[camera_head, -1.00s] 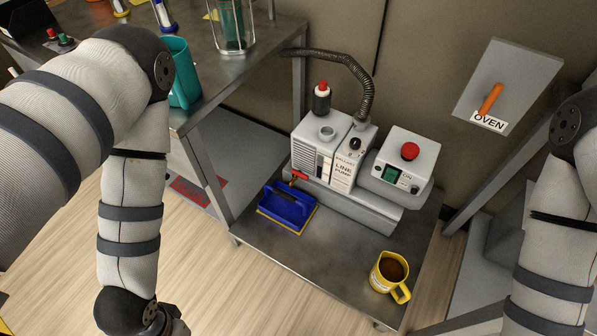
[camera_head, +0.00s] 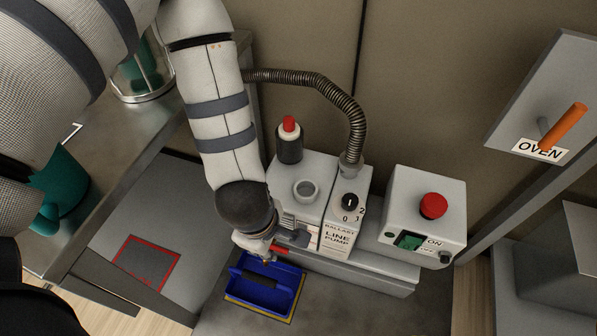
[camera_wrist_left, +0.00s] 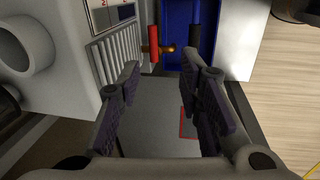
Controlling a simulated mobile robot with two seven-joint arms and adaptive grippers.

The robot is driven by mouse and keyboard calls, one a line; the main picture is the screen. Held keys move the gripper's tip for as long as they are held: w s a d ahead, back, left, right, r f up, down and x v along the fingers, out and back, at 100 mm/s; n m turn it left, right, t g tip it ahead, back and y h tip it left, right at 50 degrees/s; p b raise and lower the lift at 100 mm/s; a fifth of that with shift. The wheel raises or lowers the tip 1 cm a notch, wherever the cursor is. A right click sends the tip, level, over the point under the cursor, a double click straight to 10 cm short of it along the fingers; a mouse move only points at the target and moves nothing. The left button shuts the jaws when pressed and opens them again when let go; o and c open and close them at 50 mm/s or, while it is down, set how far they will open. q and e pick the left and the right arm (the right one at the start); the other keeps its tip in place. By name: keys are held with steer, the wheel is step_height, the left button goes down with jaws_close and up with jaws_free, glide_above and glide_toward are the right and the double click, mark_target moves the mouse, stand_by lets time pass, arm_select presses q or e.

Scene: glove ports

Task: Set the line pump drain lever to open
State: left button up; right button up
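The line pump (camera_head: 342,235) is a light grey box with a "BALLAST LINE PUMP" label, on the low metal shelf. Its drain lever is a red handle on a brass fitting; it shows in the wrist view (camera_wrist_left: 153,42), lying along the vented side of the pump. In the head view only a small red part of the lever (camera_head: 279,249) shows beside my left gripper (camera_head: 268,256), which hides the rest. In the wrist view my left gripper (camera_wrist_left: 165,80) is open and empty, with the lever ahead of and between its fingertips, apart from them. My right gripper is out of view.
A blue tray (camera_head: 287,272) lies just below the lever. A grey switch box (camera_head: 428,208) with a red button stands right of the pump. An orange oven handle (camera_head: 565,127) is at right, and a workbench (camera_head: 190,88) at left.

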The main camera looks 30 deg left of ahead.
mark_target(281, 249)
arm_select(q)
steer(key=w+f+b, duration=0.1)
steer(key=f, duration=0.3)
steer(key=w+f+b, duration=0.1)
steer(key=f, duration=0.2)
steer(key=w+f+b, duration=0.1)
steer(key=f, duration=0.3)
steer(key=shift+w+a+f, duration=0.15)
steer(key=shift+a+f, duration=0.05)
steer(key=shift+f, duration=0.15)
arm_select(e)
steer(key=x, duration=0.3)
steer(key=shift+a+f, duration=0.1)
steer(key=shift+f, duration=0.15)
arm_select(q)
jaws_close()
